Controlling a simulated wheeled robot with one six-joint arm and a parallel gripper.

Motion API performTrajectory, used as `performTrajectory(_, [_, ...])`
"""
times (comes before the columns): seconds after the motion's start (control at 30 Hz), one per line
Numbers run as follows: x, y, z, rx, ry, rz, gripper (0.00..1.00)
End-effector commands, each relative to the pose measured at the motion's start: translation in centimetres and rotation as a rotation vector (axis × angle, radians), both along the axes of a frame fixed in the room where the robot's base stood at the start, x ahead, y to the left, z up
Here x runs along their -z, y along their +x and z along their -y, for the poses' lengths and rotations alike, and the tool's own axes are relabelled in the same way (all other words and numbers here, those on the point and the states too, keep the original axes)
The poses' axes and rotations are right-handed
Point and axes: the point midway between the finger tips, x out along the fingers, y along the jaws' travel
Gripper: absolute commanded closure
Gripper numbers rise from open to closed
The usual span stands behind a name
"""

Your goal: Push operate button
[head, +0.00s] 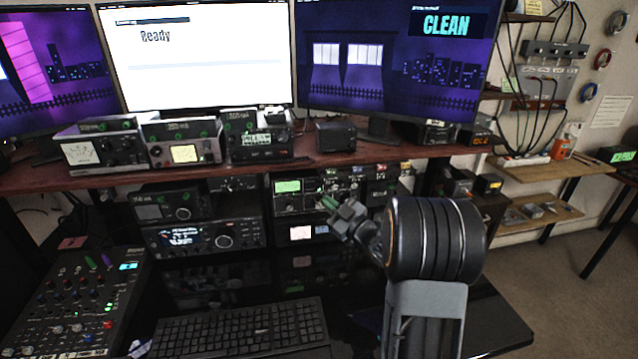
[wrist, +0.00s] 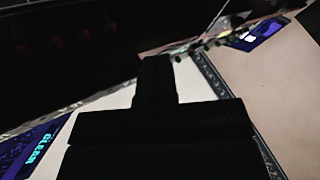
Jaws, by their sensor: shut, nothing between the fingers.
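My gripper (head: 334,209) is shut and empty in the head view, close in front of the tuner unit with the green display (head: 288,186) under the shelf. Its fingertips cover part of that unit's front, and I cannot tell whether they touch it. In the wrist view my gripper (wrist: 155,68) is a dark shape against a dim scene. I cannot make out which control is the operate button; the labels on the units are too small to read.
Several radio units, including one with a yellowish meter (head: 185,153), stand on the red-brown shelf (head: 240,168) below three monitors. A keyboard (head: 240,328) and a mixer (head: 75,300) lie on the desk. A transceiver (head: 203,239) stands left of my gripper.

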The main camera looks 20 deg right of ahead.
Motion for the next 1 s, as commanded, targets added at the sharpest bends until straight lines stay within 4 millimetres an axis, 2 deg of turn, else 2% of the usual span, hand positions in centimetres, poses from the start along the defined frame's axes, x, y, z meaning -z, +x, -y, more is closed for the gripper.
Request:
performTrajectory(0.27, [-0.1,1.0,0.2,-0.001,0.000,-0.002,1.00])
performTrajectory(0.7, [-0.1,6.1,1.2,0.000,0.001,-0.003,1.00])
performTrajectory(1.0, [0.1,8.2,1.7,0.000,0.000,-0.001,1.00])
